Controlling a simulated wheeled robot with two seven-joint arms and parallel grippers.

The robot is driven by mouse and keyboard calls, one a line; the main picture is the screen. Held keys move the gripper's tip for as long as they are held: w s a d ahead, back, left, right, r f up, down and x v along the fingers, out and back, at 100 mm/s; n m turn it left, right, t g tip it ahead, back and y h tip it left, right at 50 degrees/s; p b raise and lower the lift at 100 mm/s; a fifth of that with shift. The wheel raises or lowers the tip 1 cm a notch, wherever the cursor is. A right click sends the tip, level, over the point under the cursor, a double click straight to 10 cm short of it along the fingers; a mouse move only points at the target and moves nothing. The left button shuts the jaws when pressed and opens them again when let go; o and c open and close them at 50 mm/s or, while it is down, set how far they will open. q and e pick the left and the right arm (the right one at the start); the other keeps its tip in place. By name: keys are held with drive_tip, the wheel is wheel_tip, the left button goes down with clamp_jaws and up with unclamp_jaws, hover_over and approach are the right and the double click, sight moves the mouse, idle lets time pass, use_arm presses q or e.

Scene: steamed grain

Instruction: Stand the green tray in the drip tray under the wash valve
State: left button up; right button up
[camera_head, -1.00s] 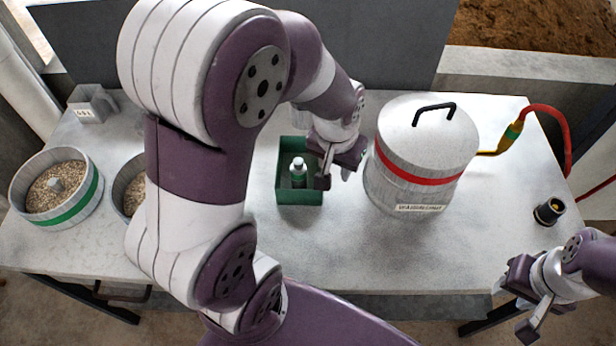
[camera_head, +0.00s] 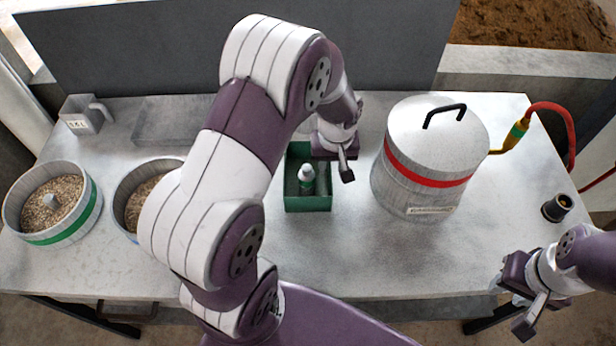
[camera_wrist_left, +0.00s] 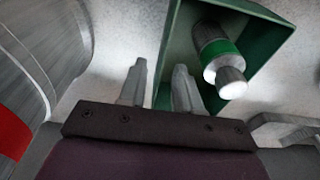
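My left gripper (camera_head: 345,168) is at the tray's right wall. In the left wrist view, the gripper's two fingers (camera_wrist_left: 158,88) are apart, and the green tray's wall (camera_wrist_left: 172,60) runs up between them; contact is not clear. A shallow grey tray (camera_head: 165,128), perhaps the drip tray, lies at the back left, partly behind my arm. I cannot make out a wash valve. My right gripper (camera_head: 522,292) is open and empty at lower right.
A lidded pot with a red band (camera_head: 425,170) stands close right of the green tray. Two grain-filled round tubs (camera_head: 75,222) (camera_head: 125,190) and a grey jug (camera_head: 80,118) are at left. A red hose (camera_head: 560,115) and black fitting (camera_head: 557,207) are at right. Front-centre table is clear.

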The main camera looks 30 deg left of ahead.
use_arm(q)
drive_tip(key=shift+w+a+f, duration=0.1)
drive_tip(key=shift+f, duration=0.2)
clamp_jaws()
drive_tip(key=shift+r, duration=0.1)
idle(1.1)
